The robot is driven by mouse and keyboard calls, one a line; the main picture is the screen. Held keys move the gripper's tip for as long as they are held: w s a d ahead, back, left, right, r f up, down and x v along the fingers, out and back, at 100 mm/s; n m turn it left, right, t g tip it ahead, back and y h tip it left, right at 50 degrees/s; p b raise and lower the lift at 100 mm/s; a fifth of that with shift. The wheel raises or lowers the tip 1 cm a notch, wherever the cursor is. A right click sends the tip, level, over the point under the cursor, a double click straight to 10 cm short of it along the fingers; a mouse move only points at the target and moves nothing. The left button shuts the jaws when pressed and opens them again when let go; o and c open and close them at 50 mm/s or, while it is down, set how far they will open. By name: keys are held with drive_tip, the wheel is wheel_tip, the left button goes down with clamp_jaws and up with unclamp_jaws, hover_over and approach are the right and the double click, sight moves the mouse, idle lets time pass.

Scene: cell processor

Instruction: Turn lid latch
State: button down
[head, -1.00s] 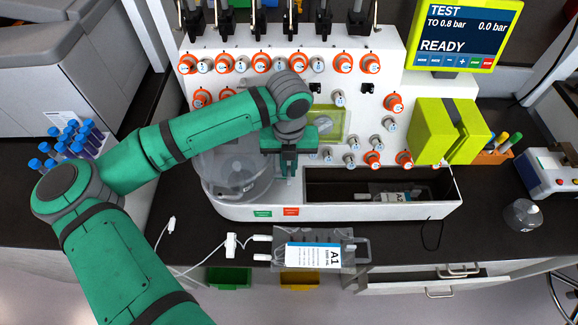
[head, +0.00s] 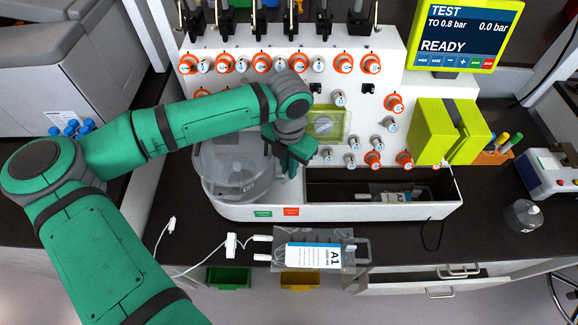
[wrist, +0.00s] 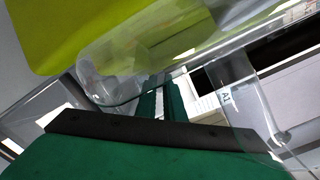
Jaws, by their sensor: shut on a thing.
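The clear round chamber with its transparent lid (head: 225,165) is at the front left of the white cell processor. My gripper (head: 288,168) is at the right edge of this chamber, tilted. In the wrist view its two green fingers (wrist: 161,104) are close together beside clear plastic. They are shut on the lid latch, which is small, transparent and mostly hidden by the fingers and wrist. The chamber's clear wall (wrist: 110,85) also shows in the wrist view.
Knobs and a yellow-green framed panel (head: 325,124) stand just behind my wrist. A dark open tray (head: 345,185) lies to the right. A bag labelled A1 (head: 310,256) lies at the counter's front edge, with tubing to its left.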

drive_tip(key=m, duration=0.6)
drive_tip(key=shift+s, duration=0.1)
idle(0.4)
drive_tip(key=c, duration=2.2)
unclamp_jaws()
drive_tip(key=shift+o, duration=0.2)
drive_tip(key=shift+r, duration=0.15)
wheel_tip(320, 180, up, 11)
drive_tip(key=shift+f, duration=0.2)
drive_tip(key=shift+o, duration=0.4)
